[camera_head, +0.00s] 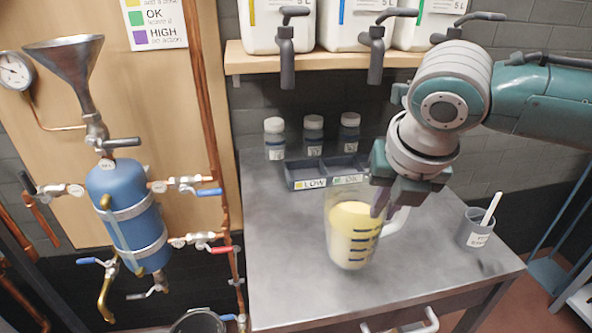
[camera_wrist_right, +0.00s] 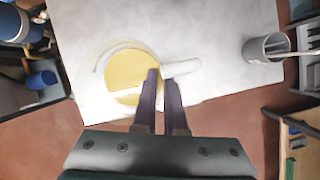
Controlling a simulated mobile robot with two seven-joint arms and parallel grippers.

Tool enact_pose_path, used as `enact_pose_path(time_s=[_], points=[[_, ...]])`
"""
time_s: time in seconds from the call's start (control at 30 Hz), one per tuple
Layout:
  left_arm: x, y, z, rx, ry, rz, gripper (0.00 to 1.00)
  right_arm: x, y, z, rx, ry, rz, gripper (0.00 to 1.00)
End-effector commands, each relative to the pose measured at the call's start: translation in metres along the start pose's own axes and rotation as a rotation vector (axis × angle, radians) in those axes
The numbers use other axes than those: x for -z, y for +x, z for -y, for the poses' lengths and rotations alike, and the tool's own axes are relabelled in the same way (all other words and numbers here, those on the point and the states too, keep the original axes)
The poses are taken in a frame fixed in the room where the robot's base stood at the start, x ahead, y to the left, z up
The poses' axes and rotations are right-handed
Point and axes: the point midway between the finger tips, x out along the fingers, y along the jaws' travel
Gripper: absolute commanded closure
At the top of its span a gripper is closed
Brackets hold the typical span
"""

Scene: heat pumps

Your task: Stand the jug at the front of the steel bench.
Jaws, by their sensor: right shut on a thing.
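The clear jug (camera_head: 352,240) holds pale yellow liquid and has dark level marks and a white handle (camera_head: 397,222). It is upright or nearly so, over the front half of the steel bench (camera_head: 285,285); I cannot tell whether its base touches the top. My right gripper (camera_head: 381,204) is shut on the jug's handle, from above. In the right wrist view the jug (camera_wrist_right: 125,80) is left of the fingers (camera_wrist_right: 161,78), its handle (camera_wrist_right: 182,68) passing by their tips. My left gripper is not in view.
A grey cup (camera_head: 474,230) with a white stick stands at the bench's right. A sorting tray (camera_head: 325,171) marked LOW and OK and several lidded bottles (camera_head: 313,135) stand at the back. Pipes and a blue tank (camera_head: 128,215) are left. The bench's front left is clear.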

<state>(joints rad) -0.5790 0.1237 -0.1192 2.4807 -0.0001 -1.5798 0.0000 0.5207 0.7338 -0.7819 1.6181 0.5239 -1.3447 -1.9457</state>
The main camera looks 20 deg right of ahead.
Motion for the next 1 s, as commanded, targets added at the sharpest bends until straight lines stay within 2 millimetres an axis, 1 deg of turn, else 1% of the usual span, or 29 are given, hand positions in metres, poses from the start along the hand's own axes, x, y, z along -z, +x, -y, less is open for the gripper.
enact_pose_path(time_s=[0.03,0.1,0.2,0.57,0.6,0.83,0.87,1.0], points=[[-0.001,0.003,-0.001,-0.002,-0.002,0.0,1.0,0.004,0.009,0.0,0.0,0.002,-0.002,1.0],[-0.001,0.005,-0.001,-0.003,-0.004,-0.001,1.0,0.007,0.018,0.0,-0.001,0.001,0.0,1.0],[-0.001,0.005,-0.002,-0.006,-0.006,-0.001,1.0,0.01,0.024,0.001,-0.002,0.0,0.0,1.0],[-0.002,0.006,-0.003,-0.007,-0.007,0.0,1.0,0.011,0.027,0.001,-0.002,0.0,0.001,1.0],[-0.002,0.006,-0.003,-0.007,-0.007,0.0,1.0,0.011,0.027,0.001,0.0,0.0,-0.001,0.89],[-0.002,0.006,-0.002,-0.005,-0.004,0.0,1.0,0.011,0.027,0.001,0.0,0.0,-0.001,0.63],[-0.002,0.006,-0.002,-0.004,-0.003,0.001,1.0,0.011,0.027,0.001,0.0,0.0,-0.001,0.61],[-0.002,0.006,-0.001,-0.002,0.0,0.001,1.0,0.011,0.027,0.001,0.0,0.0,-0.001,0.61]])
